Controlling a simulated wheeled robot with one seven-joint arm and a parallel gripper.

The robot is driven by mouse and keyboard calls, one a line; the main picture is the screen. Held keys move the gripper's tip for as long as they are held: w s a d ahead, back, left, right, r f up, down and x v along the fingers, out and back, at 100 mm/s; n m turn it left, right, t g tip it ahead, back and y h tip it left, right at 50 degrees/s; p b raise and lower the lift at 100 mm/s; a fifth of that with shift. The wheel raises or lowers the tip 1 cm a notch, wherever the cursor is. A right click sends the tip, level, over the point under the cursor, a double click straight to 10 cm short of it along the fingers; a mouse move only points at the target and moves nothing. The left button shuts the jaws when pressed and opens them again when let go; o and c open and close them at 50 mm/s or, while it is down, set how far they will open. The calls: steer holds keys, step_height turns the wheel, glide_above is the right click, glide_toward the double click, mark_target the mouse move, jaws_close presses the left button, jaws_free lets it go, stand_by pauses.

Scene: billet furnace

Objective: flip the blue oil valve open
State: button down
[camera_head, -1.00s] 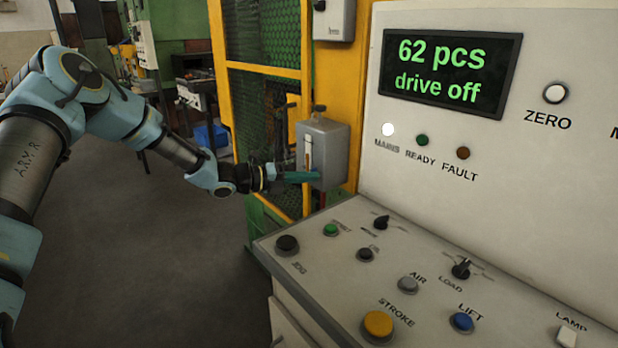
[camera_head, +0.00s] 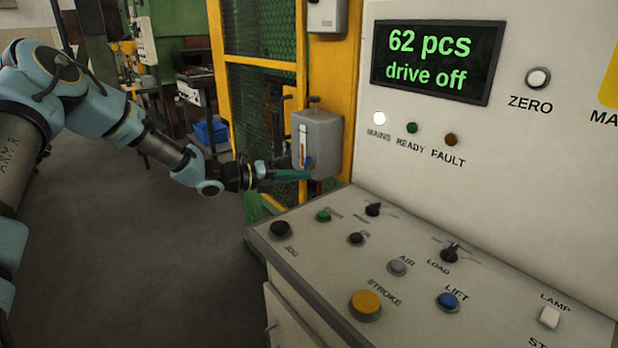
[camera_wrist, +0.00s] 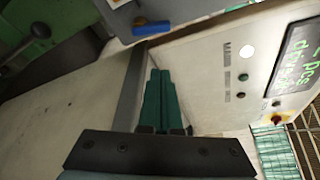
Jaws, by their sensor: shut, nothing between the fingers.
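The blue valve handle (camera_wrist: 152,28) shows in the wrist view as a short bar against the edge of a grey box (camera_wrist: 185,10). In the head view, that grey box (camera_head: 325,142) hangs on the yellow post, and a small blue bit (camera_head: 308,163) shows low on its front. My gripper (camera_head: 308,175) is at the box's lower front edge, just below the blue bit. In the wrist view, its teal fingers (camera_wrist: 158,72) are together and empty, with a visible gap between their tips and the handle. How far the handle is turned is unclear.
The sloped control desk (camera_head: 400,265), with several buttons and knobs, stands to the right of my gripper. The upright panel (camera_head: 450,150) with its screen rises behind it. A yellow-framed mesh guard (camera_head: 265,120) is behind my gripper. Open floor (camera_head: 150,260) lies left of the desk.

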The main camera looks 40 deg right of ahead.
steer(key=f+b+v, duration=0.1)
steer(key=v, duration=0.5)
steer(key=shift+w+a+r+b, duration=0.2)
steer(key=shift+a+r+b, duration=0.1)
steer(key=shift+r+b, duration=0.1)
